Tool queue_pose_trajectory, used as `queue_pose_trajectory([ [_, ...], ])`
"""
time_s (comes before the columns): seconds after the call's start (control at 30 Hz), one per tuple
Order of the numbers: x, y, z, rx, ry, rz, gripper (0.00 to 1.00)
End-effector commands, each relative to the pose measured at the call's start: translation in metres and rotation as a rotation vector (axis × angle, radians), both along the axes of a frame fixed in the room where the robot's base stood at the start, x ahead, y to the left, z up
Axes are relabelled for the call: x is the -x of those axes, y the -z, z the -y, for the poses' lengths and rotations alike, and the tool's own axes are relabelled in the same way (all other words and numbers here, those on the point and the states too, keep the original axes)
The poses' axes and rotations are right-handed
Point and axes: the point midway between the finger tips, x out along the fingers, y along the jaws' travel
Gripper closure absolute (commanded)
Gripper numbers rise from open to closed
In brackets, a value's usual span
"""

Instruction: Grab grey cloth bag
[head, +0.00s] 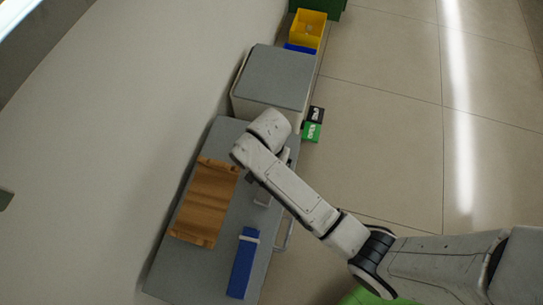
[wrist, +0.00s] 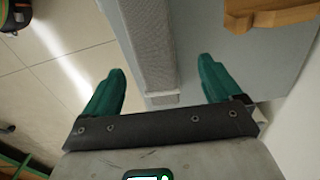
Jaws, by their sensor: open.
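A long grey, woven-looking piece (wrist: 146,45) with a pale end lies between my fingers in the wrist view, along the side of a smooth grey table top (wrist: 195,35). It may be the grey cloth bag, but I cannot be sure. My gripper (wrist: 162,66) is open, with its two teal fingers apart on either side of this piece; I cannot tell whether they touch it. In the head view my gripper is mostly hidden under my arm, above the grey table (head: 222,262). No clear bag shows in the head view.
A wooden rack (head: 205,203) and a blue box (head: 243,262) with a pale band rest on the table. A grey-topped cabinet (head: 275,75) adjoins, with a yellow bin (head: 307,30) beyond. Green and black boxes (head: 312,131) sit beside it. Floor at right is clear.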

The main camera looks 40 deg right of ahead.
Motion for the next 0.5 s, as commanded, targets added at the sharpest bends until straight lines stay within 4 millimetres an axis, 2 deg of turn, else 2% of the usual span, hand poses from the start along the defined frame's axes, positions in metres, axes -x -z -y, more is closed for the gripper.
queue_pose_trajectory([
  [0.27,0.003,0.019,0.000,0.001,-0.002,-0.001,0.08],
  [0.5,0.008,0.053,-0.001,0.001,-0.002,-0.001,0.08],
])
